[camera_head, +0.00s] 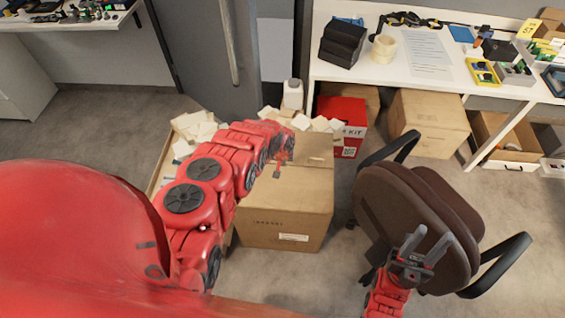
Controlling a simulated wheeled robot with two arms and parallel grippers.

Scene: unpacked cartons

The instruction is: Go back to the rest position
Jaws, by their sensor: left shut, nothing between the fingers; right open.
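My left arm reaches in from the left, over a large closed cardboard carton (282,222). My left gripper (278,171) is at the far end of that arm, small and partly hidden by the wrist, above or in front of the carton's top; I cannot tell whether it touches. It is shut and holds nothing. My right gripper (433,237) is at the lower right with its two grey fingers apart, empty, pointing up in the picture. It overlaps the brown office chair (405,215) in the view; I cannot tell whether they touch.
An open carton with white packing pieces (195,127) stands behind my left arm. A red box (343,118) and a carton (430,122) stand under the white desk (395,72). A grey cabinet door (205,55) is at the back. Bare floor (105,125) shows at left.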

